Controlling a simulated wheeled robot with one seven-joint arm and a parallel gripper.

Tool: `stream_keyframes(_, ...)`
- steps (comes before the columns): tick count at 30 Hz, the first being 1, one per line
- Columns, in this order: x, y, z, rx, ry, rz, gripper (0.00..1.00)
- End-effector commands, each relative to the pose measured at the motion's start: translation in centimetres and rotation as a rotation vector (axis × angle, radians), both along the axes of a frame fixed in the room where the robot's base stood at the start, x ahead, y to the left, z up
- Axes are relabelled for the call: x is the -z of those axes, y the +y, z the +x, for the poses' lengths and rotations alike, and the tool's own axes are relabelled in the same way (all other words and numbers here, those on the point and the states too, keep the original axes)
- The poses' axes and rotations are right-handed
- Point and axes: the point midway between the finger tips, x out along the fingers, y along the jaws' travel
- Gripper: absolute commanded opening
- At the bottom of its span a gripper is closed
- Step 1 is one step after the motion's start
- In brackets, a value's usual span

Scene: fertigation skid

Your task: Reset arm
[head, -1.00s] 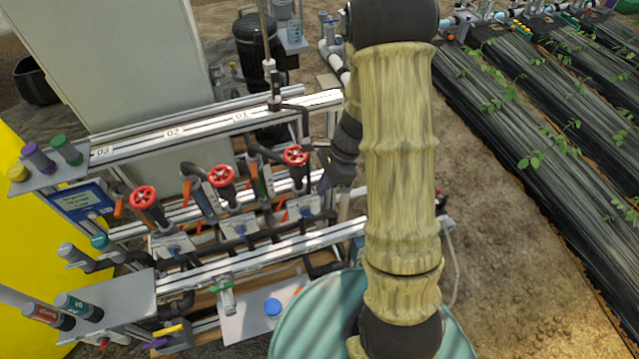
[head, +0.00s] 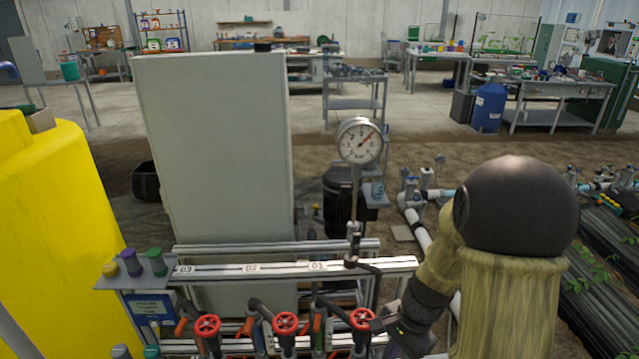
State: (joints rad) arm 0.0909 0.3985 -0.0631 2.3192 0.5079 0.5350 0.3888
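My arm, in tan sleeves with dark joints, rises at the right of the head view. Its dark end, my gripper (head: 384,324), is low in the picture, just right of the red handwheel under label 01 (head: 362,319). The fingers are small and dark, so I cannot tell whether they are open or touch the wheel. Two more red handwheels, the middle one (head: 285,323) and the left one (head: 207,325), stand on the skid below the white labelled rail (head: 215,270).
A pressure gauge (head: 360,141) stands on a post above the rail. A grey cabinet (head: 215,150) is behind the skid and a yellow tank (head: 50,220) is at left. Black-covered planting rows (head: 605,290) lie at right. Benches stand far behind.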

Motion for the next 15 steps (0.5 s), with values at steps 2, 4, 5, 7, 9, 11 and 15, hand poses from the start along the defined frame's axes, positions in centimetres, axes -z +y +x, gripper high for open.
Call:
stream_keyframes(2,-3.5,0.1,-1.2,-0.176,-0.07,-0.052,0.0)
stream_keyframes(4,-5.6,0.2,-2.1,-0.334,-0.129,-0.102,0.0)
stream_keyframes(5,-6.5,0.2,-2.5,-0.404,-0.155,-0.124,0.0)
stream_keyframes(7,-8.6,0.2,-3.4,-0.561,-0.212,-0.176,0.0)
stream_keyframes(9,-10.3,0.2,-4.1,-0.709,-0.263,-0.227,0.0)
stream_keyframes(11,-11.5,0.3,-4.7,-0.813,-0.297,-0.264,0.0)
stream_keyframes(15,-12.6,0.3,-5.3,-0.95,-0.34,-0.313,0.0)
